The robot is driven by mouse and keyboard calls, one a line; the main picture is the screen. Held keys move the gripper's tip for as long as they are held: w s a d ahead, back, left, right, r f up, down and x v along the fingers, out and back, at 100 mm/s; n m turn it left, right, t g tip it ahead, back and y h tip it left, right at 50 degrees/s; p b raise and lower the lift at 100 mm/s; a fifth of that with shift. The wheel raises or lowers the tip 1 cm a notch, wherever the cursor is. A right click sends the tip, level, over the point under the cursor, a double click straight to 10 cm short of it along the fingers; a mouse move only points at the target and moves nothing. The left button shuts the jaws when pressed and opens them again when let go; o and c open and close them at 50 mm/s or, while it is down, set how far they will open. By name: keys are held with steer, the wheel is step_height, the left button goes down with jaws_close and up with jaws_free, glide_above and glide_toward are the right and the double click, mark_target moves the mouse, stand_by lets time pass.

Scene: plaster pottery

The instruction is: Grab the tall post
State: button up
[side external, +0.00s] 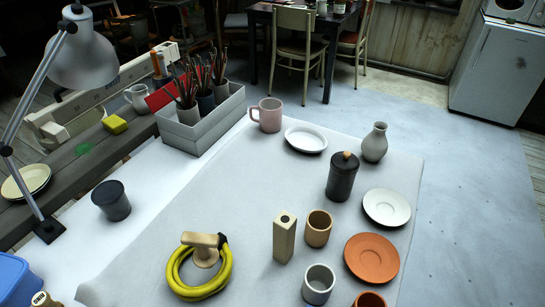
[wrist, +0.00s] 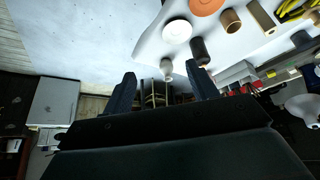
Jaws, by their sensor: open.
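The tall post (side external: 284,237) is a beige, square-sided block with a dark spot on its top. It stands upright on the pale cloth in the side external view, just left of a tan cup (side external: 318,228). In the wrist view the post (wrist: 262,17) shows small near the top edge, right of centre. My gripper (wrist: 160,72) shows only in the wrist view, with its two dark fingers spread apart and nothing between them. It is well away from the post, and the distance is hard to judge.
Close around the post are a grey cup (side external: 318,284), an orange saucer (side external: 371,258) and a coiled yellow cable (side external: 184,280). A dark lidded jar (side external: 342,178), a grey vase (side external: 374,143) and a white plate (side external: 386,207) stand farther back. The cloth's middle is bare.

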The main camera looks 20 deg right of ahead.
steer(key=shift+w, duration=0.1)
steer(key=w+a+r+n+g+y, duration=0.2)
steer(key=w+a+r+n, duration=0.1)
steer(key=w+a+n, duration=0.5)
steer(key=n+g+y, duration=0.2)
steer(key=n+g, duration=0.4)
steer(key=n, duration=1.2)
glide_above(285, 218)
steer(key=w+d, duration=0.3)
steer(key=d, duration=0.1)
step_height(285, 218, down, 15)
steer(key=shift+h, duration=0.3)
steer(key=shift+s+a+x, duration=0.15)
steer(key=shift+s+x, duration=0.05)
steer(key=shift+x, duration=1.95)
steer(key=shift+s+a+x, duration=0.1)
steer(key=shift+s+x, duration=0.05)
steer(key=shift+x, duration=2)
steer(key=shift+x, duration=2.45)
steer(key=shift+a+r, duration=0.1)
steer(key=shift+c, duration=0.2)
